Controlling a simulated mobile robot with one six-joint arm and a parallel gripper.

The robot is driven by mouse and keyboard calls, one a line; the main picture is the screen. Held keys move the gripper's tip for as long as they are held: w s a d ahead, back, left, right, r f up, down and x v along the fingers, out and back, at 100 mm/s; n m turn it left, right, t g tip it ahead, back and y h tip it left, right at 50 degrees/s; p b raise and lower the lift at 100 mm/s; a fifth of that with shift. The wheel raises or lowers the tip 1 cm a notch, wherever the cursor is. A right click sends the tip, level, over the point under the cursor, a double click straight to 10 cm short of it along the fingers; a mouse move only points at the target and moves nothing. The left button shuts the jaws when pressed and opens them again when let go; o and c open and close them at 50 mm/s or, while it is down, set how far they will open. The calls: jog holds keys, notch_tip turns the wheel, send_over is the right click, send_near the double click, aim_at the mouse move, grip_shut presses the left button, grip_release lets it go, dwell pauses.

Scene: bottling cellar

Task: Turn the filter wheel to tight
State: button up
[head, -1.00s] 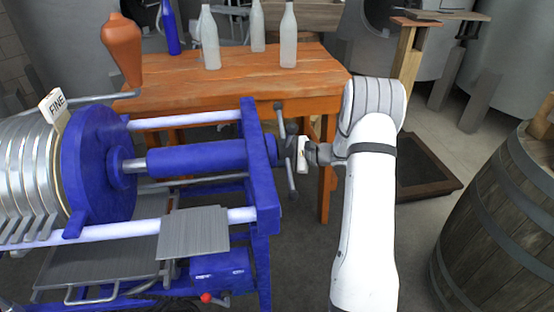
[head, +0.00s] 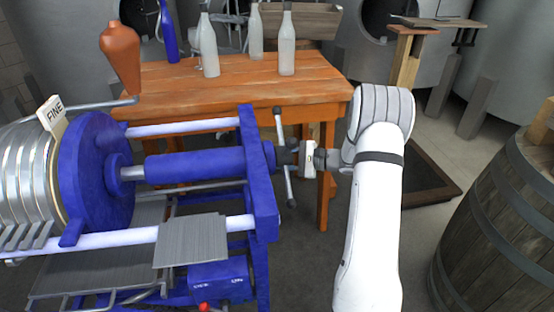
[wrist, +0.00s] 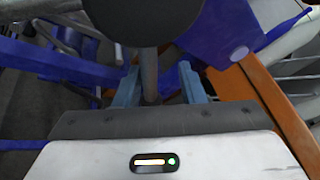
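The filter wheel (head: 289,186) is a grey hub with bar handles at the right end of the blue filter press (head: 262,190). One handle points up and one points down in the head view. My gripper (head: 294,157) is at the wheel's right side, level with its hub. In the wrist view the dark round hub (wrist: 145,22) fills the top middle. A grey handle bar (wrist: 149,82) runs down from it between the fingers of my gripper (wrist: 158,86). The fingers stand apart, with a clear gap on the bar's right. Contact on the left cannot be told.
A wooden table (head: 230,82) with several bottles and a brown jug (head: 122,58) stands behind the press. A barrel (head: 500,215) stands at the right. A dark floor tray (head: 430,178) lies behind my arm. A FINE sign (head: 53,113) is on the press plates.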

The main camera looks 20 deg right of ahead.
jog(key=v, duration=0.6)
jog(key=shift+r, duration=0.2)
dwell(0.6)
